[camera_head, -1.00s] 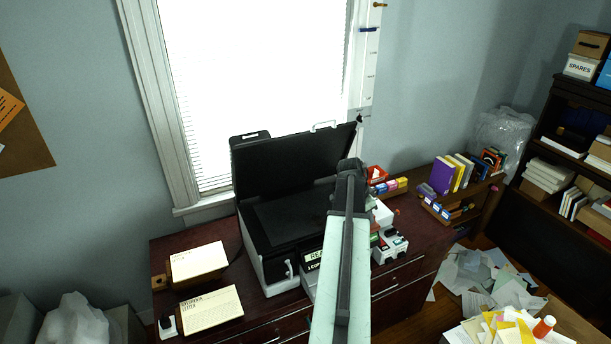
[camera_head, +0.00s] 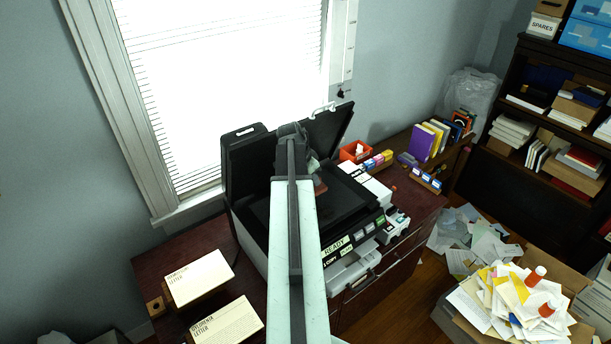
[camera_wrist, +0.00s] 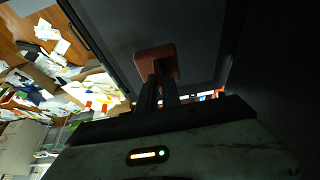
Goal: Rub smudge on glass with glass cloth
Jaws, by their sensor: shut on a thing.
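The printer (camera_head: 345,245) stands on the desk with its black lid (camera_head: 332,128) raised. Its dark scanner glass (camera_head: 348,200) lies exposed below the lid, partly hidden by my arm. My gripper (camera_wrist: 160,78) is shut on a reddish-brown pad, which I take for the glass cloth (camera_wrist: 154,56). The cloth also shows in the head view (camera_head: 320,187), just past my arm over the glass. In the wrist view it lies against or just above a dark grey flat surface; I cannot tell whether they touch. I cannot make out a smudge.
A box overflowing with paper (camera_head: 515,310) is on the floor at the right, before a dark shelf (camera_head: 545,110).

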